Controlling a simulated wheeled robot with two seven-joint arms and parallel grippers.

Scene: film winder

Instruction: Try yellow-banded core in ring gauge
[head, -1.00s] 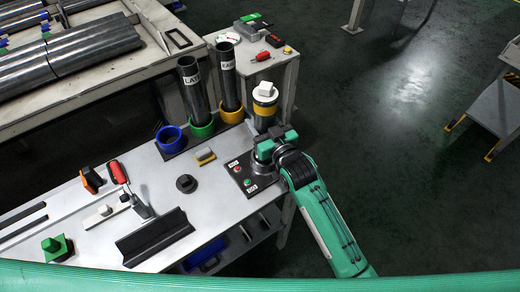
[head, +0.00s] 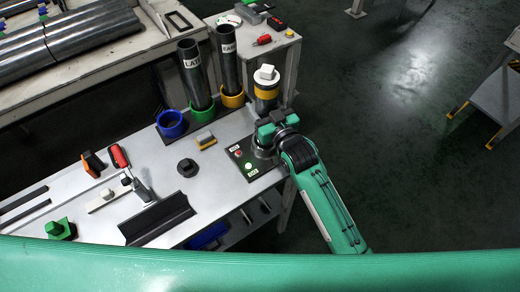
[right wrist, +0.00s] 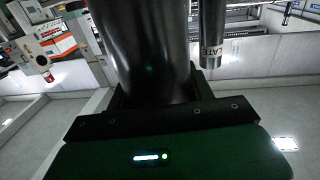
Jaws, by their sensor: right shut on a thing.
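The yellow-banded core (head: 266,105) is a dark upright cylinder with a yellow band and a white cap, at the bench's far right corner in the head view. My right gripper (head: 272,126) is around its lower part and shut on it. In the right wrist view the glossy dark core (right wrist: 150,50) stands between the jaws. Below the gripper, a grey round fixture (head: 264,150), possibly the ring gauge, sits on a black panel (head: 240,158) and is partly hidden. I cannot tell whether the core's lower end touches it. My left gripper is not in view.
Dark tubes stand in a green ring (head: 203,112) and a yellow ring (head: 232,98), left of the core. An empty blue ring (head: 170,124) is beside them. The panel has red and green buttons. A small table (head: 285,45) stands behind. A black V-shaped tray (head: 157,220) lies in front.

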